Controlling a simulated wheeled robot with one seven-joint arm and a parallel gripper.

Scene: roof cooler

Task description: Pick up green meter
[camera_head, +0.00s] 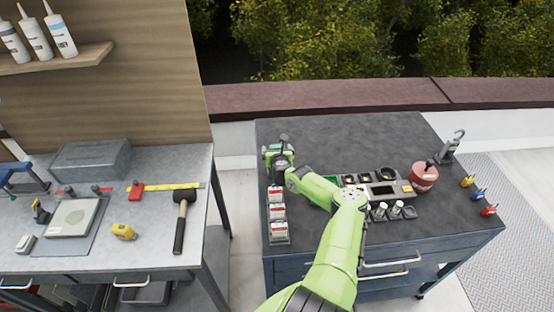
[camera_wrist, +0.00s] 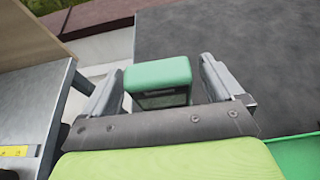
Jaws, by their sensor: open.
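The green meter (camera_wrist: 160,78) is a box with a rounded green top and a dark face, seen in the wrist view. It stands at the left edge of the dark cabinet top. My gripper (camera_wrist: 160,80) is open, with one finger on each side of the meter. In the head view the meter (camera_head: 269,152) is largely hidden behind my gripper (camera_head: 278,150).
The dark cabinet top (camera_head: 340,133) is clear at the back. Red-and-white boxes (camera_head: 278,213) stand in front of the gripper. A red can (camera_head: 424,177) and small parts lie to the right. A workbench (camera_head: 160,220) with a hammer (camera_head: 181,215) is across a gap on the left.

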